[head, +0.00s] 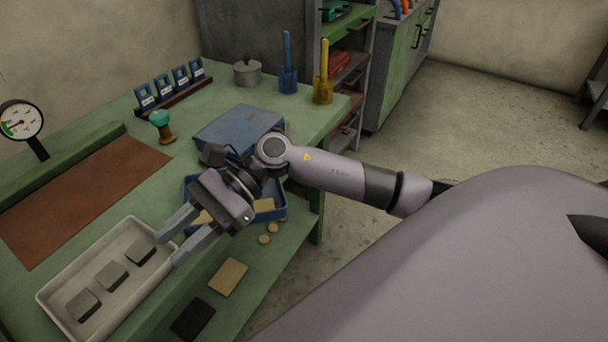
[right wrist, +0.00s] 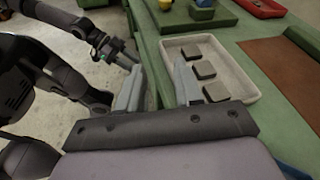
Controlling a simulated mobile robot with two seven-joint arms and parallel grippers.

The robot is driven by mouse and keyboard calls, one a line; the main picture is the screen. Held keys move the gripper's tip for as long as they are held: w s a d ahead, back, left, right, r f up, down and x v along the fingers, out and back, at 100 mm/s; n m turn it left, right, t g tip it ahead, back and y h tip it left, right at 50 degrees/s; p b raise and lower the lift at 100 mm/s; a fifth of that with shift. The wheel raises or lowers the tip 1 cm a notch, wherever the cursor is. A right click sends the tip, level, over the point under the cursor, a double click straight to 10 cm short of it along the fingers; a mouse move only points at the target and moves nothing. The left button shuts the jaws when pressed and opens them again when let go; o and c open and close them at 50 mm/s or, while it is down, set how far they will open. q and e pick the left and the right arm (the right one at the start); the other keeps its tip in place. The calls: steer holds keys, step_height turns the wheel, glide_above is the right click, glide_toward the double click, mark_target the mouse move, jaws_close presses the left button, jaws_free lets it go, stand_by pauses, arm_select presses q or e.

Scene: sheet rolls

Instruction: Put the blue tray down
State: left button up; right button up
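The blue tray (head: 284,210) is at the bench's front edge in the head view, with tan pieces in it. My right gripper and wrist hide part of it. My right gripper (head: 168,249) is open, with its fingers at the near right end of a white tray (head: 50,300) and apart from the blue tray. The right gripper's spread fingers also show in the right wrist view (right wrist: 158,90). A blue edge (right wrist: 293,172) shows there at bottom right, perhaps the blue tray. My left gripper (right wrist: 128,60) shows small in the right wrist view; its opening is unclear.
The white tray holds three grey blocks (head: 110,275). A closed blue box (head: 235,125), a stamp (head: 161,125), a pot (head: 247,72) and a brown mat (head: 85,195) are on the bench.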

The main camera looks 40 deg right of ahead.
steer(key=s+d+f+n+t+h, duration=0.2)
steer(key=d+f+n+t+h, duration=0.3)
steer(key=f+n+t, duration=0.5)
steer(key=s+d+f+n+t+h, duration=0.2)
steer(key=d+f+n+t+h, duration=0.4)
steer(key=n, duration=0.8)
steer(key=s+d+f+m+g+h, duration=0.1)
steer(key=s+d+f+m+g, duration=0.1)
steer(key=s+f+m+g, duration=0.2)
steer(key=s+f+m, duration=0.2)
steer(key=s+f, duration=0.2)
steer(key=shift+d+f+m+g+h, duration=0.15)
steer(key=shift+d+m+g+h, duration=0.15)
steer(key=shift+d+g, duration=0.1)
